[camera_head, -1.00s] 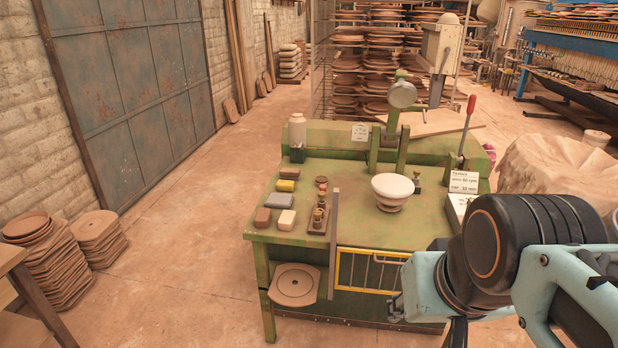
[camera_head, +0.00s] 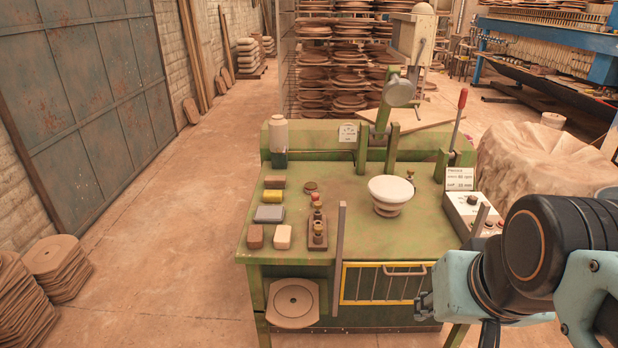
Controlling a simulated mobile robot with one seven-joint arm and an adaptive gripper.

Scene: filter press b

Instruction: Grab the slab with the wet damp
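Several small slabs lie at the left of the green table (camera_head: 350,235): a brown block (camera_head: 255,237) and a cream block (camera_head: 283,237) at the front, a grey slab (camera_head: 269,214) behind them, then a yellow block (camera_head: 272,196) and a brown one (camera_head: 274,182). I cannot tell from this view which is damp. My arm enters from the right, and what shows of my gripper (camera_head: 424,305) is at the table's front right, apart from the slabs. Its fingers are not clear, so its opening cannot be judged.
A small tray with brass pieces (camera_head: 318,235) stands right of the slabs, near an upright bar (camera_head: 340,230). A white bowl-shaped piece (camera_head: 390,189) stands mid-table. A press lever (camera_head: 458,125) and control box (camera_head: 470,212) are at right.

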